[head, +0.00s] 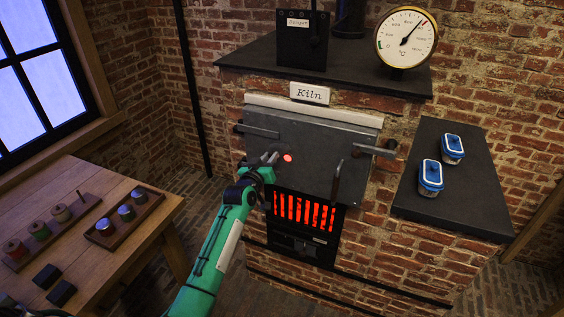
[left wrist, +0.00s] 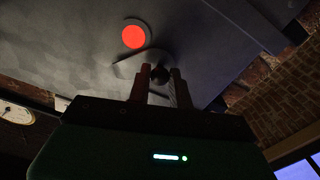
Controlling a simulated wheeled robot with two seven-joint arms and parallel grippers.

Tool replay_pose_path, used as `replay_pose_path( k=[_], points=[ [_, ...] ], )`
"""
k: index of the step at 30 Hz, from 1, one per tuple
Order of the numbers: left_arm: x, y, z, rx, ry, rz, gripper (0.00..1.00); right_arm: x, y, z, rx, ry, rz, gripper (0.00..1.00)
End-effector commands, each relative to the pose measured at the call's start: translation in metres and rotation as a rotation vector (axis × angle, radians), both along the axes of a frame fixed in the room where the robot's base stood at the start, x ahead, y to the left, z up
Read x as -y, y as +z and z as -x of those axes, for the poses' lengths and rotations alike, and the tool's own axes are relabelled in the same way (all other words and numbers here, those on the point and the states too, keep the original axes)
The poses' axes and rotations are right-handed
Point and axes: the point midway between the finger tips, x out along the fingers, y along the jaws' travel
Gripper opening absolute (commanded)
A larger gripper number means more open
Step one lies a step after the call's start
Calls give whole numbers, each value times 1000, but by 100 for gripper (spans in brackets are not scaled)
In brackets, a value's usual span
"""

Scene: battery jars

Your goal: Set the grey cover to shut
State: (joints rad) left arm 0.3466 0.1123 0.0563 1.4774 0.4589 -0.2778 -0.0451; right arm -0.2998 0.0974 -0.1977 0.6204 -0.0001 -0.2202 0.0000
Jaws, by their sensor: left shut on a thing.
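The kiln's grey door (head: 318,140) is at the middle of the head view. A round spyhole (head: 288,158) in it glows red and is uncovered; it also shows in the left wrist view (left wrist: 134,36). The small grey cover (left wrist: 136,64) lies beside the hole, not over it. My left gripper (head: 268,162) is at the door, just left of the hole in the head view. In the left wrist view its fingers (left wrist: 160,78) are shut on the small dark knob of the cover. The fingers partly hide the cover. My right gripper is not in view.
Below the door is a glowing red grate (head: 302,211). A bar handle (head: 338,182) and a latch (head: 375,150) stand out from the door's right side. A wooden table (head: 100,245) is at left. A dark shelf (head: 470,205) with two blue-lidded jars is at right.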

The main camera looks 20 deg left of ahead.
Motion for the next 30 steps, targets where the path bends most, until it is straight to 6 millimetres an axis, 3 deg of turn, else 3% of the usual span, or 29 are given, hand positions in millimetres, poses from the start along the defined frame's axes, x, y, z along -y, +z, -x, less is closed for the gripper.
replay_pose_path(
  k=[4,13,30],
  points=[
    [2,-5,0,-3,-4,141,0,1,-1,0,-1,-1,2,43],
    [13,-15,1,-14,-3,427,0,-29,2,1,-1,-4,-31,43],
    [36,-23,1,-28,-2,887,0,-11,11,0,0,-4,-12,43]
  ],
)
